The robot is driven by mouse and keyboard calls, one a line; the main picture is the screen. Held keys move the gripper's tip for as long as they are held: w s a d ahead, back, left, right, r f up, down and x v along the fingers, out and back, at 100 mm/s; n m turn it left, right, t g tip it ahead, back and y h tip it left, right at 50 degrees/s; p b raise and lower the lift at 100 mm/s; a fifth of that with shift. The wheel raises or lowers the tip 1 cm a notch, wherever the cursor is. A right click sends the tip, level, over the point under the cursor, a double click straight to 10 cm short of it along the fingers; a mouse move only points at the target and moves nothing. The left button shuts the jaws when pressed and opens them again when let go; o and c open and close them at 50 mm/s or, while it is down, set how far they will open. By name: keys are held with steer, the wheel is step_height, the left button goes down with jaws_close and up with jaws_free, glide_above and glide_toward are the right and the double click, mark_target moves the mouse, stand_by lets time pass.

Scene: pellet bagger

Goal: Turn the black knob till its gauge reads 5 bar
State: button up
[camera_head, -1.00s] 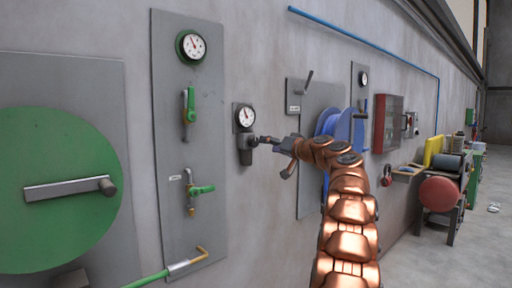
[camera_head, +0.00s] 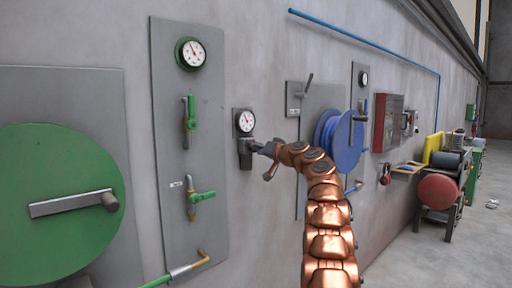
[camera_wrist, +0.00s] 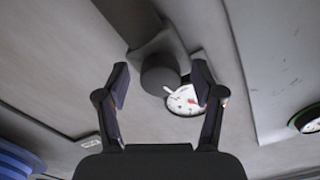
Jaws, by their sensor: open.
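The black knob (camera_wrist: 160,73) shows its round end in the wrist view, on a dark regulator fixed to the wall. It also shows in the head view (camera_head: 245,152), below its gauge. The white-faced gauge (camera_head: 245,121) is also in the wrist view (camera_wrist: 183,100), partly hidden behind the knob and a finger. Its red needle shows, but the scale is too small to read. My gripper (camera_wrist: 160,78) is open, with one finger on each side of the knob. Gaps show between the fingers and the knob. In the head view my gripper (camera_head: 264,151) is just right of the knob.
A grey panel (camera_head: 213,120) left of the regulator carries another gauge (camera_head: 190,53) and green-handled valves (camera_head: 201,196). A large green disc (camera_head: 65,170) with a lever is further left. A blue reel (camera_head: 345,140) is to the right, behind my arm.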

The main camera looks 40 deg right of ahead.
steer(key=shift+c, duration=0.3)
steer(key=c, duration=1.1)
steer(key=shift+w+f+m, duration=0.1)
steer(key=shift+m, duration=1.1)
steer(key=shift+m+p, duration=0.7)
steer(key=shift+m, duration=0.3)
steer(key=shift+r+m+p, duration=0.25)
steer(key=shift+m+p, duration=0.25)
steer(key=shift+f+m, duration=0.2)
steer(key=shift+m, duration=0.1)
